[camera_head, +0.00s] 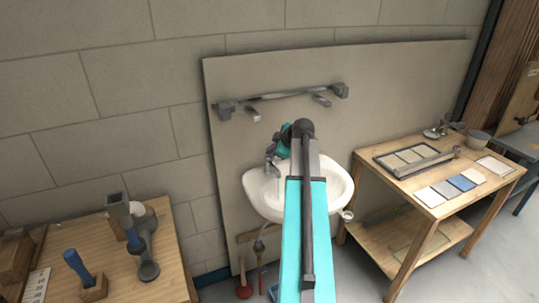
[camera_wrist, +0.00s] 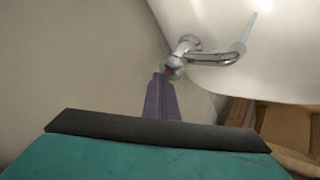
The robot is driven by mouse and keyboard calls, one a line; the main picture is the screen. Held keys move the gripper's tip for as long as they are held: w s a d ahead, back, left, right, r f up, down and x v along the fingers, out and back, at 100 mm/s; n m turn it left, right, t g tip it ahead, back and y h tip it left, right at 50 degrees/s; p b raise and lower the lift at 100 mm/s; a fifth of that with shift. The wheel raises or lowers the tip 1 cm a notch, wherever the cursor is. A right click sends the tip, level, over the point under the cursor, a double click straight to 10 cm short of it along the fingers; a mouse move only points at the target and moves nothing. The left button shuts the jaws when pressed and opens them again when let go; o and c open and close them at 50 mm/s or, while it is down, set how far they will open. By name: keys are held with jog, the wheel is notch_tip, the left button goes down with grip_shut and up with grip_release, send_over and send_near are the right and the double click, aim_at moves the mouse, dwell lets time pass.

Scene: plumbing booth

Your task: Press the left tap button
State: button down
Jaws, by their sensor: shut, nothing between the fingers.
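The chrome tap (camera_wrist: 187,46) stands at the edge of the white sink (camera_wrist: 270,70) in the wrist view, its spout reaching right. A small red spot (camera_wrist: 169,71) shows on the tap's near end, probably a button; I cannot tell which side's. My gripper (camera_wrist: 161,76) is shut and empty, its fingertips right beside that end; whether they touch it is unclear. In the head view the tap (camera_head: 270,158) rises at the back left of the sink (camera_head: 338,186), just below my teal wrist. My arm hides the sink's middle, and the fingers are hard to make out there.
A grey rail (camera_head: 285,95) with two hooks is fixed on the panel above the sink. A wooden table with tools (camera_head: 165,285) stands at the left, and a wooden bench with tiles (camera_head: 425,195) at the right. A red plunger (camera_head: 244,291) stands under the sink.

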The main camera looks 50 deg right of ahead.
aim_at(271, 157)
jog(key=shift+r+p, duration=0.3)
jog(key=shift+r, duration=0.8)
jog(key=shift+r, duration=0.1)
jog(key=shift+r+p, duration=0.8)
jog(key=shift+r, duration=1.6)
